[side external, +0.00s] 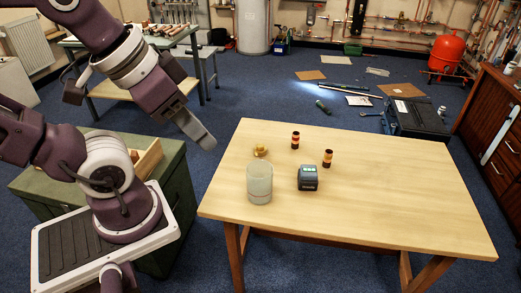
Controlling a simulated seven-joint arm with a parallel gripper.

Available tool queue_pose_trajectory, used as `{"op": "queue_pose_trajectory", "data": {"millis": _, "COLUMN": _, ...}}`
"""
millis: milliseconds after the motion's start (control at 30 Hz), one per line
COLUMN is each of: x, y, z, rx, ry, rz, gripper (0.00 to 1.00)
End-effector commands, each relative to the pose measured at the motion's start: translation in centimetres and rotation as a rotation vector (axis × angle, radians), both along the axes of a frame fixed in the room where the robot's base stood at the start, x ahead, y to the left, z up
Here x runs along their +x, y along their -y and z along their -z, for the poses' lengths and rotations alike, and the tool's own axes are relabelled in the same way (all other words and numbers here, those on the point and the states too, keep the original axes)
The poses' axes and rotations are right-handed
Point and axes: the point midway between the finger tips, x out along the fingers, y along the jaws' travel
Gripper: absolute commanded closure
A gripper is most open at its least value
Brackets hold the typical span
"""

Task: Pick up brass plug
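A small brass-coloured piece (260,151), which looks like the brass plug, sits on the wooden table (400,200) near its back left, just behind a frosted cup. My gripper (207,141) hangs in the air left of the table's back left corner, apart from the brass piece. Its fingers are seen edge-on, so whether they are open or shut does not show. I see nothing held in it.
The frosted cup (259,184) stands close in front of the brass piece. The table's right half is clear.

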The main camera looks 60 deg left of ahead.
Motion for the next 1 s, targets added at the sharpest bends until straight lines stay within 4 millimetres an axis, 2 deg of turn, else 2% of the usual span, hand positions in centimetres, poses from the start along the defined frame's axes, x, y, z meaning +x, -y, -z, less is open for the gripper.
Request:
{"op": "queue_pose_trajectory", "data": {"millis": 33, "x": 0.0, "y": 0.0, "z": 0.0, "rx": 0.0, "ry": 0.0, "rz": 0.0, "gripper": 0.52}}
{"op": "queue_pose_trajectory", "data": {"millis": 100, "x": 0.0, "y": 0.0, "z": 0.0, "rx": 0.0, "ry": 0.0, "rz": 0.0, "gripper": 0.44}}
{"op": "queue_pose_trajectory", "data": {"millis": 367, "x": 0.1, "y": 0.0, "z": 0.0, "rx": 0.0, "ry": 0.001, "rz": -0.001, "gripper": 0.44}}
{"op": "queue_pose_trajectory", "data": {"millis": 433, "x": 1.5, "y": -0.6, "z": -0.1, "rx": 0.014, "ry": 0.009, "rz": -0.016, "gripper": 0.44}}
{"op": "queue_pose_trajectory", "data": {"millis": 467, "x": 2.6, "y": -1.1, "z": -0.2, "rx": 0.026, "ry": 0.017, "rz": -0.028, "gripper": 0.44}}
{"op": "queue_pose_trajectory", "data": {"millis": 567, "x": 9.0, "y": -4.4, "z": 0.0, "rx": 0.09, "ry": 0.065, "rz": -0.079, "gripper": 0.44}}
{"op": "queue_pose_trajectory", "data": {"millis": 600, "x": 12.1, "y": -6.3, "z": 0.4, "rx": 0.123, "ry": 0.091, "rz": -0.099, "gripper": 0.44}}
{"op": "queue_pose_trajectory", "data": {"millis": 667, "x": 16.5, "y": -9.5, "z": 1.6, "rx": 0.17, "ry": 0.13, "rz": -0.115, "gripper": 0.44}}
{"op": "queue_pose_trajectory", "data": {"millis": 700, "x": 19.3, "y": -11.7, "z": 2.7, "rx": 0.198, "ry": 0.156, "rz": -0.119, "gripper": 0.44}}
{"op": "queue_pose_trajectory", "data": {"millis": 733, "x": 21.2, "y": -13.3, "z": 3.7, "rx": 0.218, "ry": 0.175, "rz": -0.119, "gripper": 0.44}}
{"op": "queue_pose_trajectory", "data": {"millis": 800, "x": 25.0, "y": -17.3, "z": 6.9, "rx": 0.251, "ry": 0.221, "rz": -0.112, "gripper": 0.44}}
{"op": "queue_pose_trajectory", "data": {"millis": 867, "x": 27.5, "y": -20.4, "z": 10.2, "rx": 0.265, "ry": 0.262, "rz": -0.099, "gripper": 0.44}}
{"op": "queue_pose_trajectory", "data": {"millis": 900, "x": 28.7, "y": -22.3, "z": 12.7, "rx": 0.266, "ry": 0.292, "rz": -0.088, "gripper": 0.44}}
{"op": "queue_pose_trajectory", "data": {"millis": 967, "x": 29.8, "y": -24.6, "z": 16.8, "rx": 0.254, "ry": 0.341, "rz": -0.072, "gripper": 0.44}}
{"op": "queue_pose_trajectory", "data": {"millis": 1000, "x": 30.0, "y": -26.0, "z": 19.5, "rx": 0.238, "ry": 0.376, "rz": -0.065, "gripper": 0.44}}
